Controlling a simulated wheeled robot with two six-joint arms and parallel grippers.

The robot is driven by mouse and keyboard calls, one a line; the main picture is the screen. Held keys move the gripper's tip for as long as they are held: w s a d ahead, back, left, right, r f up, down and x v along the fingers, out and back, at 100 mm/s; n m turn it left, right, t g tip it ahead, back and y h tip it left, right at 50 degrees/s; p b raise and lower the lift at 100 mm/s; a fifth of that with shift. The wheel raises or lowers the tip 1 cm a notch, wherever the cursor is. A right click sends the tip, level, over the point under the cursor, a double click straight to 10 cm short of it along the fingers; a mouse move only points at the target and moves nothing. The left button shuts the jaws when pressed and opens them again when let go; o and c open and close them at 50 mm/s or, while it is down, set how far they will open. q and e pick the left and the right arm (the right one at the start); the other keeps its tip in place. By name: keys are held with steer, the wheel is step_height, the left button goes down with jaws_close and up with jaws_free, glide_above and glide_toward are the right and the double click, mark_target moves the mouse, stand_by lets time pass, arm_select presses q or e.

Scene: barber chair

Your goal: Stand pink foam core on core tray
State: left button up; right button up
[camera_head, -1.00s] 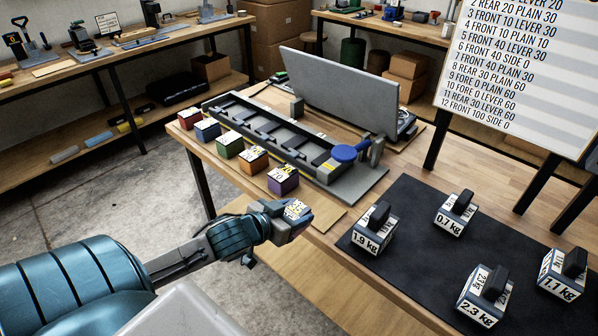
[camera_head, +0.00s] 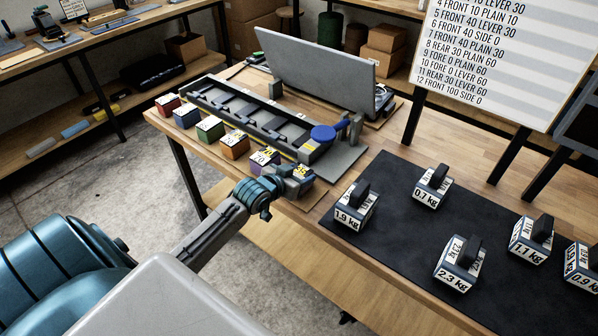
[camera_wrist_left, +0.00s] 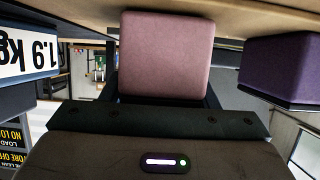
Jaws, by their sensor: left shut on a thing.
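The pink foam core (camera_wrist_left: 167,55) fills the middle of the left wrist view as a dull pink block between the fingers. My left gripper (camera_head: 297,183) is shut on it at the table's near edge; in the head view, mostly a yellow-and-white label on top of the core shows. The purple block (camera_head: 264,161) stands just left of the gripper and also shows in the left wrist view (camera_wrist_left: 284,68). A long dark tray with compartments (camera_head: 235,108) lies behind the row of blocks; I cannot tell whether it is the core tray. My right gripper is out of view.
Orange (camera_head: 235,147), green (camera_head: 210,131), blue (camera_head: 186,117) and red (camera_head: 167,104) blocks line the table's left edge. A blue round knob (camera_head: 323,132) stands at the tray's end. Several labelled weights, including 1.9 kg (camera_head: 355,210), stand on the black mat (camera_head: 400,185).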

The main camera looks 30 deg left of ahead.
arm_select(q)
steer(key=shift+f, duration=0.1)
steer(key=o, duration=0.6)
steer(key=shift+f, duration=0.1)
steer(key=o, duration=0.4)
steer(key=shift+r, duration=0.2)
steer(key=v, duration=1.2)
steer(key=shift+f, duration=0.1)
